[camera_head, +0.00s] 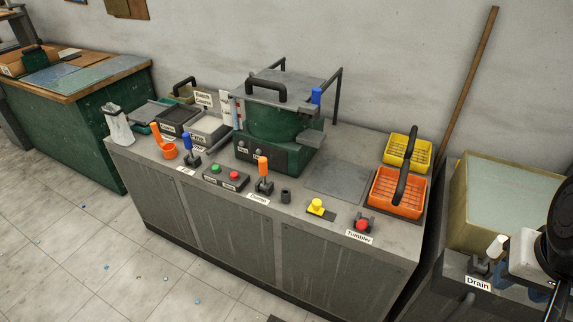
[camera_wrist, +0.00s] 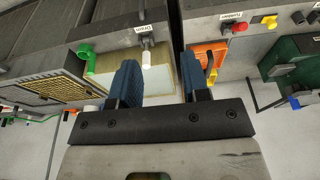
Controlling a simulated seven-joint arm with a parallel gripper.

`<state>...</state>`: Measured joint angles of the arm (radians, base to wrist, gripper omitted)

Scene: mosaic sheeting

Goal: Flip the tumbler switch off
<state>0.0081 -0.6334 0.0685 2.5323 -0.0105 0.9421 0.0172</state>
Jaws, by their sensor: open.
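The tumbler switch (camera_head: 362,223) is a red knob on a small dark mount behind the "Tumbler" label, at the front right of the grey bench. Its red knob also shows in the wrist view (camera_wrist: 239,27), near the top right. I cannot tell its on or off position. My gripper (camera_wrist: 160,60) is open and empty, with two blue ribbed fingers apart. It is well away from the switch, which lies up and right of the fingers in the wrist view. In the head view, part of my arm shows at the right edge, and the fingers are not clear there.
A yellow button (camera_head: 316,206) sits left of the switch. Orange (camera_head: 398,207) and yellow (camera_head: 420,153) baskets with black handles stand behind it. An orange-handled lever (camera_head: 263,168) stands further left. A Drain lever (camera_head: 495,246) and pale yellowish tank (camera_head: 468,200) are at the right. The bench's front edge is close.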

